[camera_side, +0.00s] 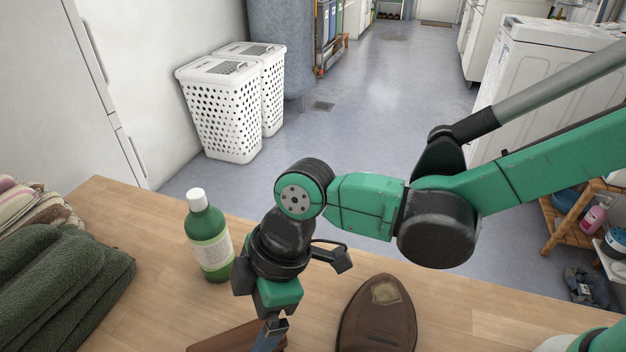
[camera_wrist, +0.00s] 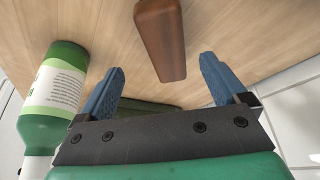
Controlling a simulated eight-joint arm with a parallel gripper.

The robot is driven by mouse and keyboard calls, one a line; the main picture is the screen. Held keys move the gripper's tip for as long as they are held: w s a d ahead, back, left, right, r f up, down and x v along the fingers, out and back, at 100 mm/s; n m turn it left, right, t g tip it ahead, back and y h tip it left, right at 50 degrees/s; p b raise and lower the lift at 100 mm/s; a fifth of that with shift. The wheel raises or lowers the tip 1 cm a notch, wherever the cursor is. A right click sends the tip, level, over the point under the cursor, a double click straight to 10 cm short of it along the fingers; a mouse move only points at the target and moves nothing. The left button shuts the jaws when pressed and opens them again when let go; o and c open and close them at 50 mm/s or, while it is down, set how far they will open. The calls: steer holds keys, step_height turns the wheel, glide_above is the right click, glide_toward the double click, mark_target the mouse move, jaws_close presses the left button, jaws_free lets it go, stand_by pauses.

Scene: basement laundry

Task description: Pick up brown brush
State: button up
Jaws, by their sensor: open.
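A brown, block-shaped object that looks like the brush (camera_side: 228,339) lies on the table at the bottom edge of the side view, partly cut off and partly behind my gripper (camera_side: 270,335). In the wrist view, the brush (camera_wrist: 162,38) lies lengthwise ahead of my gripper (camera_wrist: 163,65), its near end roughly between the two blue fingertips. My gripper is open and empty, pointing down at the table. The fingers look apart from the brush. I cannot see any bristles.
A green bottle (camera_side: 207,238) with a white cap stands just left of my gripper; it also shows in the wrist view (camera_wrist: 52,95). A brown shoe-like object (camera_side: 379,318) lies to the right. Folded green towels (camera_side: 65,285) are at the left. The wooden table (camera_side: 480,320) is bare further right.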

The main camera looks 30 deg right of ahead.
mark_target(241, 341)
steer(key=shift+s+a+f+n, duration=0.3)
steer(key=shift+s+a+f, duration=0.05)
steer(key=shift+a+f, duration=0.25)
steer(key=shift+x, duration=2.4)
steer(key=shift+f, duration=0.3)
jaws_close()
step_height(241, 341, up, 21)
steer(key=shift+f, duration=0.25)
